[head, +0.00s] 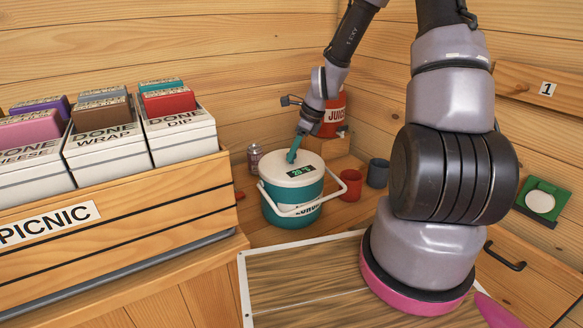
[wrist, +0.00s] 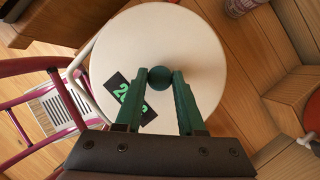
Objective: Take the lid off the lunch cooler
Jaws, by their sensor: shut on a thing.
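The lunch cooler (head: 272,216) is a teal round tub with a white band and a white handle, standing upright on the wooden surface in the head view. Its white lid (head: 311,174) sits on top, with a small dark display in green digits. The lid also fills the middle of the wrist view (wrist: 205,55). My gripper (head: 295,152) reaches down from above onto the lid's top. In the wrist view its two green fingers (wrist: 160,82) are shut on the round green knob (wrist: 159,77) at the lid's middle. I see no clear gap between lid and tub.
A red cup (head: 350,186), a dark cup (head: 377,173) and a can (head: 254,157) stand close around the cooler. A red juice container (head: 333,117) is behind it. The wooden picnic crate (head: 120,205) with several boxes is at left.

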